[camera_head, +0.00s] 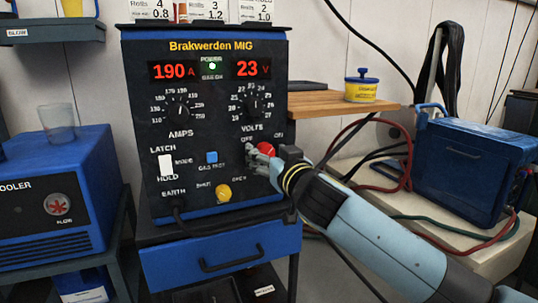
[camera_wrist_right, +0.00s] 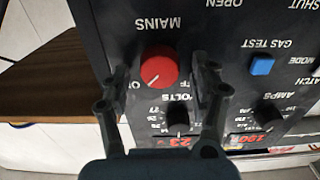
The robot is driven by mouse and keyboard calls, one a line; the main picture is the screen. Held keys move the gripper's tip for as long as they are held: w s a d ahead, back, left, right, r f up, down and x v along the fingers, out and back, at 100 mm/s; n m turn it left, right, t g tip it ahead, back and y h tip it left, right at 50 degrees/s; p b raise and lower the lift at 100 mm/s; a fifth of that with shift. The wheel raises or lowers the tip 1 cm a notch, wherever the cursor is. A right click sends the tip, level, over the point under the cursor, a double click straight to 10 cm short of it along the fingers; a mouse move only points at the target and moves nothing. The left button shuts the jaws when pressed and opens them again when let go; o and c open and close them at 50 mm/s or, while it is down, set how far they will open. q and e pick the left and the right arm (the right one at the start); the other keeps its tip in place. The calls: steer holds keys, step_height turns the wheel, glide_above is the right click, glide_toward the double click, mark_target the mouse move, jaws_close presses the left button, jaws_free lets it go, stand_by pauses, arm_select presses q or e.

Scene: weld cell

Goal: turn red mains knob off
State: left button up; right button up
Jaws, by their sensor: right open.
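The red mains knob (camera_head: 266,149) is on the lower right of the black welder's front panel, between the OFF and ON labels. In the right wrist view, which is upside down, the knob (camera_wrist_right: 158,66) shows whole, its white mark pointing toward the ON side. My right gripper (camera_head: 260,158) is at the panel and partly covers the knob in the head view. In the wrist view its open fingers (camera_wrist_right: 162,78) are on either side of the knob, with gaps visible; contact cannot be told. The power lamp (camera_head: 212,66) glows green. My left gripper is out of view.
The volts dial (camera_head: 254,103) is just above the knob, and the yellow gas knob (camera_head: 223,192) and blue gas test button (camera_head: 211,157) are lower left. A wooden shelf (camera_head: 325,103) with a yellow tub (camera_head: 361,88) is to the right. A blue case (camera_head: 470,165) stands farther right.

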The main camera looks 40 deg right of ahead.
steer(key=c, duration=1.1)
